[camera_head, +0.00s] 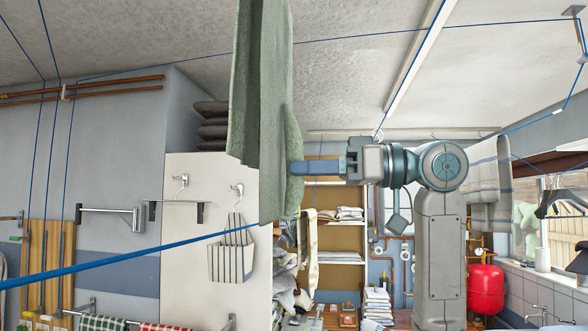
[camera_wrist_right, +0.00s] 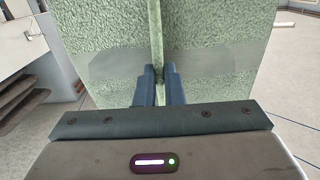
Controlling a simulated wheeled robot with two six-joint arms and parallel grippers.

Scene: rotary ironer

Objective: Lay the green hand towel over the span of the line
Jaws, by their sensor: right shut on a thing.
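The green hand towel (camera_head: 270,120) hangs upright in folds in the upper middle of the head view; its top runs out of the picture. My right gripper (camera_head: 298,167) is shut on the towel's right side, above its lower end. In the right wrist view the closed fingers (camera_wrist_right: 159,80) pinch a fold of the towel (camera_wrist_right: 110,50). A thick blue line (camera_head: 130,257) slants up from the lower left and meets the towel's lower edge in the picture; I cannot tell whether they touch. My left gripper is not in view.
Thinner blue lines (camera_head: 390,33) run below the ceiling. A striped peg bag (camera_head: 231,262) hangs on the white panel (camera_head: 185,290). Shelves (camera_head: 340,240) with folded linen stand behind. A grey cloth (camera_head: 490,180) hangs at right, near black hangers (camera_head: 560,200) and a red tank (camera_head: 486,290).

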